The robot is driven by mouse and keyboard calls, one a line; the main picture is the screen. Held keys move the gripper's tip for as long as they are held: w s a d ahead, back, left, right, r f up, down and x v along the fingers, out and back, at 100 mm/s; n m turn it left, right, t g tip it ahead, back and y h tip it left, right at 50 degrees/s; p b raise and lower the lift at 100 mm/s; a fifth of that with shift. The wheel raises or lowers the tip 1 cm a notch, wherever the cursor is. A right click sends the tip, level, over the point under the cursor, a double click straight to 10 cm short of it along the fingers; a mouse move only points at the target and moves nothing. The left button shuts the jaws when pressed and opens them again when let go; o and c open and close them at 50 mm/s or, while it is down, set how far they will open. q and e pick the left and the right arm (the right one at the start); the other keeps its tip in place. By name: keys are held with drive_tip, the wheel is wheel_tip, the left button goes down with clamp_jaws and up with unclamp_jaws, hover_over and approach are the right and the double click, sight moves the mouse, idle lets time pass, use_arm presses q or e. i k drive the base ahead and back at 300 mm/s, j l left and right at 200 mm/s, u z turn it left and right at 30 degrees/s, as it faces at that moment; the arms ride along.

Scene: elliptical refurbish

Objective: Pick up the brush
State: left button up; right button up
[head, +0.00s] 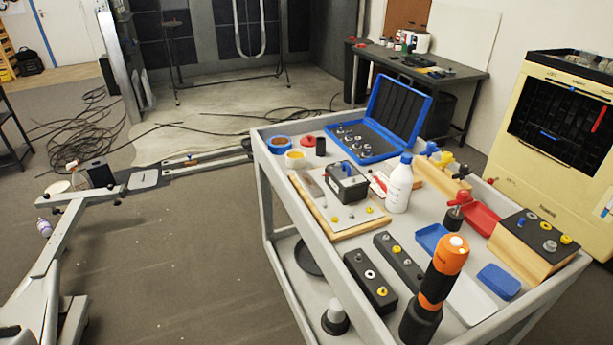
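I cannot pick out the brush for sure. A slim red-and-white item (378,181) lies on the grey cart (343,232) beside the white bottle (399,187); it is too small to tell what it is. A small brownish item (311,185) lies on the wooden-edged board (345,214), left of a black box (347,184), and it is also unclear. Neither of my grippers is in view.
An open blue case (376,140), tape rolls (279,144), an orange-and-black tool (440,275), black blocks (370,282) and blue and red trays (499,281) crowd the cart. A cream machine (500,130) stands right. Floor (190,270) left of the cart is mostly open.

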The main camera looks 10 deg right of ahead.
sight(384, 188)
drive_tip(key=i+j+u, duration=0.25)
drive_tip(key=u, duration=0.2)
drive_tip(key=i+j+u, duration=0.45)
drive_tip(key=i+z, duration=0.55)
drive_tip(key=z, duration=0.15)
drive_tip(key=i+z, duration=0.1)
drive_tip(key=z, duration=0.3)
drive_tip(key=i+j+z, duration=0.1)
drive_tip(key=z, duration=0.3)
drive_tip(key=i+j+z, duration=0.1)
drive_tip(key=z, duration=0.3)
drive_tip(key=i+j+z, duration=0.1)
drive_tip(key=z, duration=0.3)
drive_tip(key=i+j+z, duration=0.1)
drive_tip(key=z, duration=0.3)
drive_tip(key=k+j, duration=0.05)
drive_tip(key=j, duration=0.05)
